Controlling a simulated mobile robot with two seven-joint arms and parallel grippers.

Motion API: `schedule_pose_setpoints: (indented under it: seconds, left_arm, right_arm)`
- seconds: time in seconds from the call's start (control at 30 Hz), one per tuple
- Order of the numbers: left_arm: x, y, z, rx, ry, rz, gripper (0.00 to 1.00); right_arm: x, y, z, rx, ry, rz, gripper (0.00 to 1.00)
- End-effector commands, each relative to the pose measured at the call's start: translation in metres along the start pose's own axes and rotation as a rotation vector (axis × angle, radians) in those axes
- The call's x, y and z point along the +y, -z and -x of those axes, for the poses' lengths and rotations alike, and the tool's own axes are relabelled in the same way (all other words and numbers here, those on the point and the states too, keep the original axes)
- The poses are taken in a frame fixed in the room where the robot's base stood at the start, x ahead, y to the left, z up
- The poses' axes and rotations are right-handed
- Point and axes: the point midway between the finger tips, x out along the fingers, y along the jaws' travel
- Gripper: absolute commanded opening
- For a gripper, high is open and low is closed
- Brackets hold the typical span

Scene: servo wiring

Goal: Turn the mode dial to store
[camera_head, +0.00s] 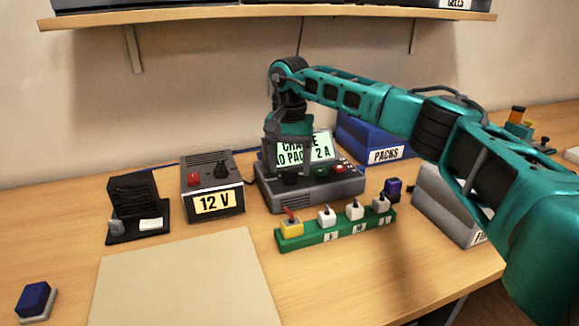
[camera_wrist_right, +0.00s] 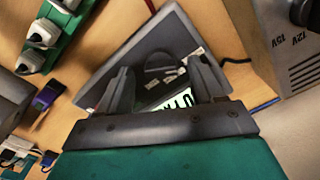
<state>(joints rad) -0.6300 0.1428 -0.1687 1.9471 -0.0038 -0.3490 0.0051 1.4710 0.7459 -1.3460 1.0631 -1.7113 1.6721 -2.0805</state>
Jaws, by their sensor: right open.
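The grey charger (camera_head: 335,188) stands at the back middle of the bench, with a lit screen (camera_head: 322,150) partly hidden by my right gripper. My left gripper is out of view.
A 12 V supply (camera_head: 212,186) stands left of the charger. A green strip (camera_head: 305,237) with several switches lies in front. A blue PACKS bin (camera_head: 372,139) stands behind right, and a grey bin (camera_head: 447,205) under my right arm. A beige mat (camera_head: 185,280) lies clear at the front.

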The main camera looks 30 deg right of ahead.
Motion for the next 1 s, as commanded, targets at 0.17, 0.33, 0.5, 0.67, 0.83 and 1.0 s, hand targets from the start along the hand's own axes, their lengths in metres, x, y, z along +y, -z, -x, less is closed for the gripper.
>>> schedule_pose_setpoints:
  seconds: [0.17, 0.33, 0.5, 0.67, 0.83, 1.0]
  left_arm:
    - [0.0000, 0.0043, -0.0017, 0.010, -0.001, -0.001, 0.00]
    - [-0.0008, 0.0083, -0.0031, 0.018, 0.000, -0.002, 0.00]
    - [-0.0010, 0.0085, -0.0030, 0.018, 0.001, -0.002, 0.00]
    - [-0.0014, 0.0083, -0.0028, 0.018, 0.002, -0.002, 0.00]
    - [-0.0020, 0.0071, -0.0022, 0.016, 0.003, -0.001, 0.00]
    - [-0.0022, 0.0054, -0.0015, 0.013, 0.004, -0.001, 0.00]
  right_arm:
    - [0.0001, 0.0001, -0.0094, 0.001, 0.000, 0.000, 0.67]
    - [0.0001, 0.0001, -0.0099, 0.001, 0.000, 0.000, 0.67]
    - [0.0001, 0.0001, -0.0098, 0.001, 0.000, 0.000, 0.58]
    - [0.0000, 0.0001, -0.0097, 0.001, 0.000, 0.000, 0.43]
    - [0.0001, 0.0001, -0.0096, 0.001, 0.000, 0.000, 0.27]
    - [0.0001, 0.0001, -0.0095, 0.001, 0.000, 0.000, 0.11]
